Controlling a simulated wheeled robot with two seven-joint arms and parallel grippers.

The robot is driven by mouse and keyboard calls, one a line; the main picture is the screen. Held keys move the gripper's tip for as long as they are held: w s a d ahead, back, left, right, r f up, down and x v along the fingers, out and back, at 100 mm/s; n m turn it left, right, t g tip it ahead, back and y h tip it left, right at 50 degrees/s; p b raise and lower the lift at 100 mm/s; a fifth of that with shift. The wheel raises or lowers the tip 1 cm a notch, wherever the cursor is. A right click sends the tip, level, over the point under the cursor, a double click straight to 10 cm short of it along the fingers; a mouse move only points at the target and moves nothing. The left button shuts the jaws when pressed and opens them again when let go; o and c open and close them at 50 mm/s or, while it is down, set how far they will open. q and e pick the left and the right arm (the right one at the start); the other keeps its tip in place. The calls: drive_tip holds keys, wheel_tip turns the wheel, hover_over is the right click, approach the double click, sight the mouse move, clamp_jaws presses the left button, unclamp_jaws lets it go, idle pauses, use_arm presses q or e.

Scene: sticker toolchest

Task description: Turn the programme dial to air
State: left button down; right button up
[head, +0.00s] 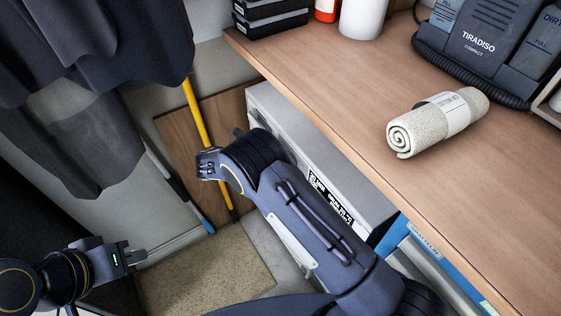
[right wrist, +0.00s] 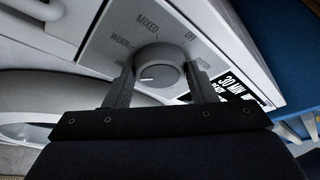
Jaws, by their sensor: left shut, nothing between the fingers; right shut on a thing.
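The programme dial (right wrist: 158,74) is a round pale knob on the sloping white panel of the machine (right wrist: 105,40). Printed words around it include MIXED, WOOL and OFF; a word at the lower left is dim, perhaps AIR. A short white mark on the knob face sits toward its lower left. My right gripper (right wrist: 160,80) is shut on the dial, one finger on each side. In the head view the machine (head: 275,105) stands under the counter, and my right arm hides the dial and fingers. My left gripper (head: 138,255) is shut and empty, low at the left.
The wooden counter (head: 330,90) overhangs the machine and holds a rolled towel (head: 437,122) and a dark device (head: 480,45). Dark clothes (head: 85,70) hang at upper left. A yellow pole (head: 196,120) leans near my right wrist. A mat (head: 205,275) lies on the floor.

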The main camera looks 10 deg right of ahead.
idle(0.3)
drive_tip(key=o, duration=1)
drive_tip(key=shift+c, duration=0.2)
drive_tip(key=b+v, duration=0.1)
drive_tip(key=v, duration=0.6)
drive_tip(key=shift+a, duration=0.4)
drive_tip(key=shift+r, duration=0.1)
